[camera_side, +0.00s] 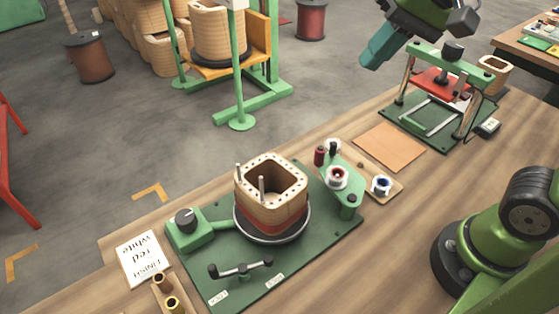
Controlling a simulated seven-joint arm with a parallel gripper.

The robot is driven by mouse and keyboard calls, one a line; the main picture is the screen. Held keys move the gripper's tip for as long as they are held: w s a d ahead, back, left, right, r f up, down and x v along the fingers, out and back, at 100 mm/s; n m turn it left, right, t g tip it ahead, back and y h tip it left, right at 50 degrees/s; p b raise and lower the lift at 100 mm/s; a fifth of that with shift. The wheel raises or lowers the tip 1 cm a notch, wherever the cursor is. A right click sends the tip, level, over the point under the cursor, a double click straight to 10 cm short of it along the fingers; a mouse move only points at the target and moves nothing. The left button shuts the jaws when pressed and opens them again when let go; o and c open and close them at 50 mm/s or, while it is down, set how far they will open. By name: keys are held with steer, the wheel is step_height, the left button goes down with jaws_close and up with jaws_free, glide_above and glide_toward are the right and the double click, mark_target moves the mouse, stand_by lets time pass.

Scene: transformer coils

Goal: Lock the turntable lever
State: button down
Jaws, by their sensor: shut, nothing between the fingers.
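The turntable lever (240,268) is a grey bar with black knobs at the front of a green base plate (330,236). My gripper (373,58) is at the top right, high above and well away from the lever. Its teal fingers are shut and hold nothing.
A green block with a black knob (187,222) stands left of the turntable; a spool holder (345,185) stands right. A written card (140,259) and bobbins (166,292) lie left of the lever.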

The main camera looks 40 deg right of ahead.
steer(key=w+a+f+m+g, duration=0.2)
steer(key=w+a+g, duration=0.15)
steer(key=a, duration=1.05)
steer(key=w+a+f+m+g, duration=0.2)
steer(key=a+g, duration=0.2)
steer(key=a, duration=0.9)
step_height(320, 180, down, 12)
steer(key=shift+s+a, duration=0.25)
steer(key=shift+f+g, duration=0.1)
steer(key=shift+g, duration=0.15)
steer(key=x, duration=1)
